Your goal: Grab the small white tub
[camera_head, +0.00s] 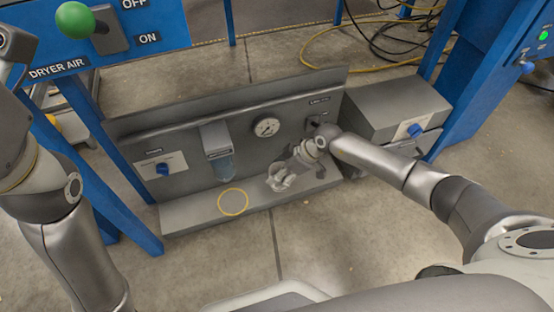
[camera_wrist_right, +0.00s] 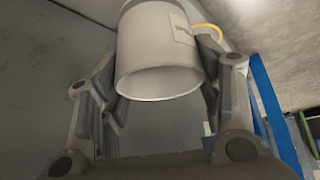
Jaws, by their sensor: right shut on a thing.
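The small white tub (camera_wrist_right: 157,50) is between the two fingers of my right gripper (camera_wrist_right: 160,75) in the right wrist view. In the head view my right gripper (camera_head: 280,180) is over the grey ledge, right of the yellow ring; the tub is too small there to make out clearly. The gripper is shut on the tub. My left arm shows at the left, but its fingers are not visible.
The grey ledge (camera_head: 180,216) bears a yellow ring marking (camera_head: 233,202). Behind it stands a panel with a gauge (camera_head: 267,127), a filter bowl (camera_head: 219,160) and a blue knob (camera_head: 162,168). A grey box (camera_head: 395,105) stands at right. Blue posts flank both sides.

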